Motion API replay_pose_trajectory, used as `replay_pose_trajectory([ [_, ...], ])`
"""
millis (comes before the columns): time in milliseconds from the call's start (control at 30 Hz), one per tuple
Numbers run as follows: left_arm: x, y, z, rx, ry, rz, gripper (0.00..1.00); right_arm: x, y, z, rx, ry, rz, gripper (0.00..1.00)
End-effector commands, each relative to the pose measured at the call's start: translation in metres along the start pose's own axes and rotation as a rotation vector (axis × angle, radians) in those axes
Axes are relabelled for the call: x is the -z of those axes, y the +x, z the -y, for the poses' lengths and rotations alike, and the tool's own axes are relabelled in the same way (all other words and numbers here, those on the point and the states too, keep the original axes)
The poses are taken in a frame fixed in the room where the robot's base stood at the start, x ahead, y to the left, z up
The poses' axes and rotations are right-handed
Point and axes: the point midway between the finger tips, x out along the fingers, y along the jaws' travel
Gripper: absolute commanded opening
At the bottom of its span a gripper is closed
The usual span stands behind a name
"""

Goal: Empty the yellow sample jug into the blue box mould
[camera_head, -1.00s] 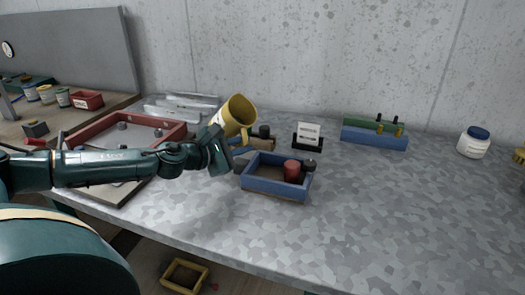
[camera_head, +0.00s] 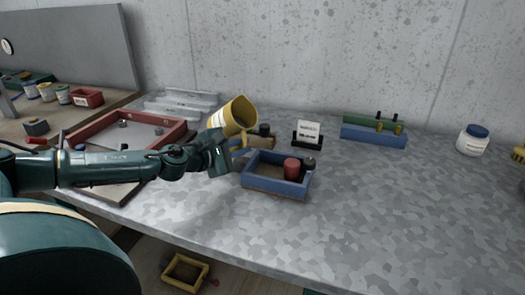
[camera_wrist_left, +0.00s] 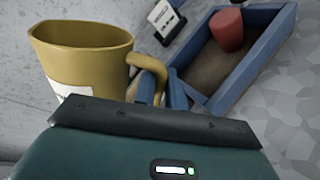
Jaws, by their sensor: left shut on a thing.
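The yellow sample jug (camera_head: 231,115) is held above the table, tilted with its mouth toward the upper right in the head view. My left gripper (camera_head: 236,143) is shut on its handle. In the left wrist view the jug (camera_wrist_left: 85,50) shows with a white label, and the handle (camera_wrist_left: 150,75) is between the fingers. The blue box mould (camera_head: 262,185) stands on the table just right of and below the gripper. It holds a red cylinder (camera_head: 291,168) and has a brownish bottom. The jug's contents are hidden. My right gripper is not in view.
A dark knob (camera_head: 309,163) sits at the mould's right side. A red-framed tray (camera_head: 95,127) lies to the left. A small sign (camera_head: 308,131), a green and blue rack (camera_head: 372,135) and a white jar (camera_head: 472,142) stand behind. The table's right front is clear.

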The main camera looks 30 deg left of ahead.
Motion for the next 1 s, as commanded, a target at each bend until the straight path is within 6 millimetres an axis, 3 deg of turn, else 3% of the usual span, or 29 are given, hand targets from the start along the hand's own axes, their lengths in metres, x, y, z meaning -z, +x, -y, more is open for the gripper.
replay_pose_trajectory([
  [1000, 0.010, 0.003, 0.004, -0.012, 0.134, -0.041, 0.00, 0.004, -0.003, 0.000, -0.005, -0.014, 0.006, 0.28],
])
